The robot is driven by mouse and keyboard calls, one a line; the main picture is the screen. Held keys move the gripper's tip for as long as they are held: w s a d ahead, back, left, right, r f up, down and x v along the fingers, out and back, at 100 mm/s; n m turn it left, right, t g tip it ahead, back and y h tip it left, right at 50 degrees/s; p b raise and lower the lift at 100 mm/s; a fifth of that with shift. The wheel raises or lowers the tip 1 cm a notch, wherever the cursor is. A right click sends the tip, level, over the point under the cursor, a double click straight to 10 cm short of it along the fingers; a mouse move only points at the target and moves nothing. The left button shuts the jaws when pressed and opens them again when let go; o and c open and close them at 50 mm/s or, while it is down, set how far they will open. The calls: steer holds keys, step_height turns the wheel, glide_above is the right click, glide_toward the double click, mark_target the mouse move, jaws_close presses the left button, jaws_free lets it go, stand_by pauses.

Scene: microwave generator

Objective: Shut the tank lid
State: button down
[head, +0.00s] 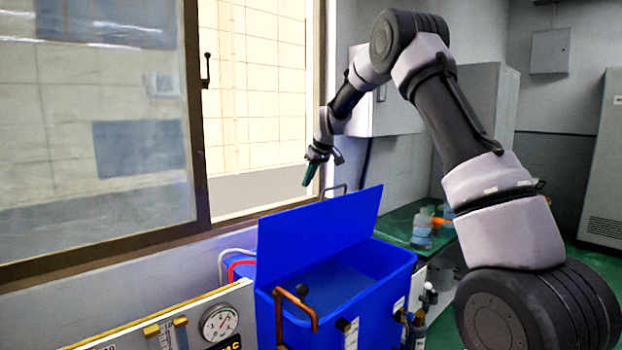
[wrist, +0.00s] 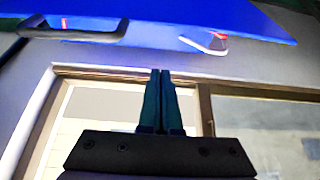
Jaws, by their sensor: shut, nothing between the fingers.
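The blue tank (head: 385,275) stands below the window in the head view, its top open. Its blue lid (head: 315,235) is raised and tilted up along the window side of the tank. My gripper (head: 306,182) is above and behind the lid, near the window's right frame, apart from the lid in the head view. In the wrist view my gripper (wrist: 161,75) has its two dark green fingers together and empty. A blue panel (wrist: 190,15), which looks like the lid, fills the top of the wrist view beyond the fingertips.
A metal handle (head: 334,190) shows behind the lid. A copper pipe (head: 295,310) and a gauge panel (head: 219,322) stand at the front left. A green bench (head: 405,222) with bottles (head: 422,232) is to the right. The window wall (head: 250,190) is close behind my gripper.

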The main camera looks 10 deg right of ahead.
mark_target(310, 208)
step_height(310, 208, down, 6)
steer(key=shift+s+d+r, duration=0.15)
steer(key=shift+s+d, duration=0.2)
steer(key=shift+s, duration=0.1)
steer(key=shift+s+d, duration=0.1)
steer(key=shift+d, duration=0.05)
